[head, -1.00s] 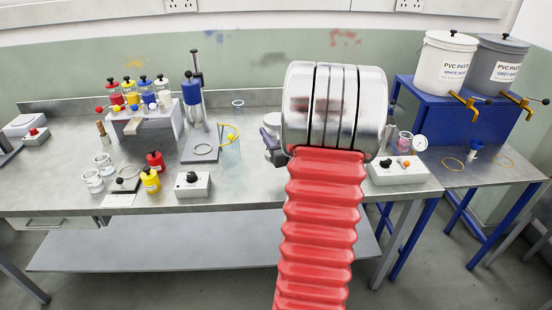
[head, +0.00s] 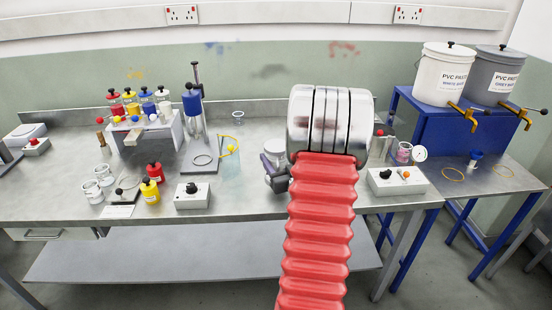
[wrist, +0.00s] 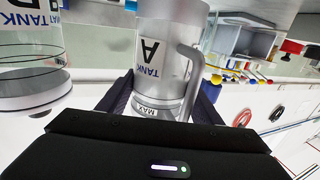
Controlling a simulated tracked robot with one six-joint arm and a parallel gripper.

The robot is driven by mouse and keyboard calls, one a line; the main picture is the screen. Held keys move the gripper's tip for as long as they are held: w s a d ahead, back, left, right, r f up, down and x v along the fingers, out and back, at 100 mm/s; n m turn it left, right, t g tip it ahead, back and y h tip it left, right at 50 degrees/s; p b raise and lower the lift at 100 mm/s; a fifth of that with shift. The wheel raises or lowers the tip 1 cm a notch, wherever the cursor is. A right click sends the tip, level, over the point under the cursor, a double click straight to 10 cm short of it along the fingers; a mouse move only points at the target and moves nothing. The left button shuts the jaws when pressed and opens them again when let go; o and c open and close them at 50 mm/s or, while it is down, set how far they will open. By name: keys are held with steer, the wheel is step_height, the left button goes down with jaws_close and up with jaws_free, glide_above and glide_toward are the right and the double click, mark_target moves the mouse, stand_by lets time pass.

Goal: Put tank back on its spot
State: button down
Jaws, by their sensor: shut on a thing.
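Tank A (wrist: 165,65), a clear, greyish vessel with a side handle and a label reading TANK A, is in the middle of the wrist view. My gripper (wrist: 162,103) has its dark fingers on both sides of the tank and is shut on it. The label reads upside down there. A second clear tank with a blue-lettered label (wrist: 30,50) stands at the left of the wrist view, apart from my fingers. In the head view, part of my dark gripper (head: 274,172) shows left of my arm; the arm hides most of what is behind it.
The steel bench (head: 130,215) holds a bottle rack (head: 150,132), a blue-topped stand (head: 194,105), a beaker (head: 231,155) and control boxes (head: 192,195). PVC paste buckets (head: 443,75) stand on a blue cabinet at the right.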

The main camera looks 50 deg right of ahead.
steer(key=shift+f, duration=1.75)
steer(key=shift+f, duration=0.1)
steer(key=c, duration=0.6)
jaws_free()
steer(key=shift+f, duration=0.15)
steer(key=shift+o, duration=0.2)
steer(key=v, duration=1.2)
steer(key=shift+s, duration=0.15)
